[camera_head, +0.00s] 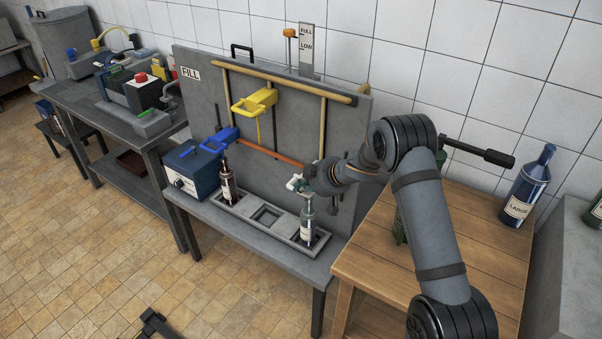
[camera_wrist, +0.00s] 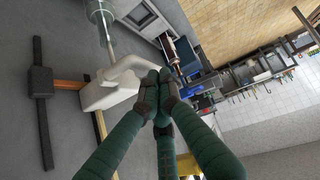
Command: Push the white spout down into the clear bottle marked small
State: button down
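The clear bottle (camera_head: 308,225) stands upright in the right-hand slot of the rack, with a pale label too small to read. The white spout (camera_wrist: 108,92) is in the wrist view, its thin tube pointing to the clear bottle's neck (camera_wrist: 104,22). The tube lines up with the neck; how deep it sits is unclear. My gripper (camera_wrist: 162,98) has its green fingers closed together at the end of the spout's white handle. In the head view my gripper (camera_head: 301,184) is just above the bottle and hides most of the spout.
A dark bottle (camera_head: 227,186) stands in the rack's left slot by a blue spout (camera_head: 218,140) and blue box (camera_head: 193,170). A yellow spout (camera_head: 255,102) hangs on the grey FILL panel (camera_head: 205,95) behind. A wooden table (camera_head: 475,235) is at right.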

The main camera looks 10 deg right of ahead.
jog(key=w+a+r+p+v, duration=0.1)
jog(key=p+v, duration=0.1)
jog(key=v, duration=1)
jog(key=shift+r, duration=0.6)
jog(key=shift+a+f, duration=0.1)
jog(key=shift+a, duration=0.1)
jog(key=b+x, duration=0.1)
jog(key=x, duration=0.5)
jog(key=d+f+b+x, duration=0.1)
jog(key=b+x, duration=0.1)
jog(key=x, duration=0.4)
jog(key=shift+s+d+f, duration=0.25)
jog(key=shift+s+f, duration=0.05)
jog(key=shift+f, duration=0.1)
jog(key=shift+s, duration=0.1)
